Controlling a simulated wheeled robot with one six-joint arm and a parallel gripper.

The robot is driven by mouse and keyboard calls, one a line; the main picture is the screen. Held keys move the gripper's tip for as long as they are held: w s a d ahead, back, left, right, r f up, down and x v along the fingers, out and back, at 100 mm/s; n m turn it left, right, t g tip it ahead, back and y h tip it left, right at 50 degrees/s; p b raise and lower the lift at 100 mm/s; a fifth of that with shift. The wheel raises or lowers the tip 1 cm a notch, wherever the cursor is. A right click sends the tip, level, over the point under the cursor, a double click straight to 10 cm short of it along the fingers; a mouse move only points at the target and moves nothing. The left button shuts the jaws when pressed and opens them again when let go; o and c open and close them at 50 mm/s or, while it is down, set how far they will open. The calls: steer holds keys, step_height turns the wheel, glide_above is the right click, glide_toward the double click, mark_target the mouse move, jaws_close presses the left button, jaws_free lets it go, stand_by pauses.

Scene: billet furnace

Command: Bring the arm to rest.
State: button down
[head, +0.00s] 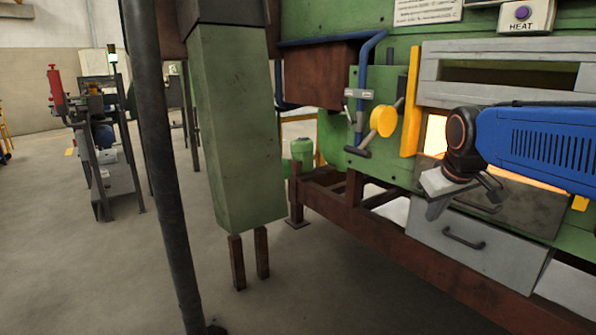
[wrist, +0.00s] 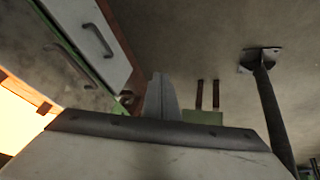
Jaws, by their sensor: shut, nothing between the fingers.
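My gripper (head: 435,208) hangs at the end of my blue arm (head: 540,145), in front of the furnace at the right of the head view. Its grey fingers point down and a little left, over the grey drawer front (head: 475,243). In the wrist view the fingers (wrist: 162,97) are together as one narrow wedge, with nothing between them. My arm and wrist hide part of the glowing furnace opening (head: 436,135).
The furnace has a yellow knob (head: 384,120), a blue pipe (head: 364,70) and a brown frame (head: 400,238). A green column (head: 235,130) and a dark pole (head: 160,150) stand to the left. A machine stand (head: 105,160) is further back. Open floor (head: 80,270) lies at lower left.

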steer(key=s+a+f+m, duration=0.1)
steer(key=s+f, duration=0.6)
steer(key=s, duration=0.4)
steer(key=s+a+f+m+g+y, duration=0.1)
steer(key=s+a+f+m, duration=0.1)
steer(key=s+f, duration=0.6)
steer(key=s, duration=0.4)
steer(key=shift+f, duration=0.2)
